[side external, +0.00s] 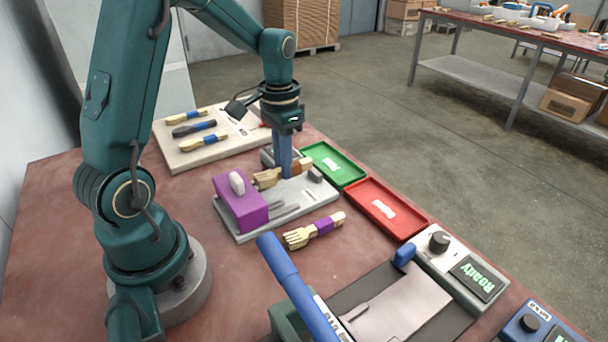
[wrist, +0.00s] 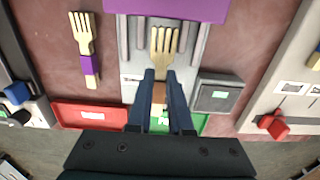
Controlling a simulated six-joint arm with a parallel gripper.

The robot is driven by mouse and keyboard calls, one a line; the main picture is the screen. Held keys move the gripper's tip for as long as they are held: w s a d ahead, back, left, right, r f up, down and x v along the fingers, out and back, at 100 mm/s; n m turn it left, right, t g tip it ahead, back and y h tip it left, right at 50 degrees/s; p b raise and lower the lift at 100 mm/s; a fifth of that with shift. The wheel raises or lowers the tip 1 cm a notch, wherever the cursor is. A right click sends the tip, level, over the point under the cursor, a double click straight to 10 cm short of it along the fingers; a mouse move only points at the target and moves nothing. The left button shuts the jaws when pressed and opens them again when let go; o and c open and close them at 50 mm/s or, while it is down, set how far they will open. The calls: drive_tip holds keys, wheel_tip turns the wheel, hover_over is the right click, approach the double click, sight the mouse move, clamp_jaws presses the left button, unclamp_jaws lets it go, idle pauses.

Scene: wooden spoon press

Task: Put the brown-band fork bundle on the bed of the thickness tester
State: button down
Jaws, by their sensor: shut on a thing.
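The brown-band fork bundle (side external: 268,178) is pale wood with a brown band. My gripper (side external: 286,172) is shut on it around the band, tines pointing left towards the purple block. In the wrist view the bundle (wrist: 163,48) lies between my fingers (wrist: 160,88), tines towards the purple head. Below it is the grey bed (side external: 300,206) of a device with a purple block (side external: 240,202), which looks like the thickness tester. The bundle is very low over the bed; I cannot tell whether it touches.
A purple-band fork bundle (side external: 315,230) lies on the table beside the device. Green (side external: 334,163) and red (side external: 388,207) trays stand beyond it. A pale board (side external: 180,155) holds several bundles. A blue-handled press (side external: 300,285) with a "Ready" display stands in front.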

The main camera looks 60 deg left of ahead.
drive_tip(key=shift+f, duration=1.55)
drive_tip(key=shift+f, duration=0.1)
drive_tip(key=c, duration=0.8)
unclamp_jaws()
drive_tip(key=shift+c, duration=0.2)
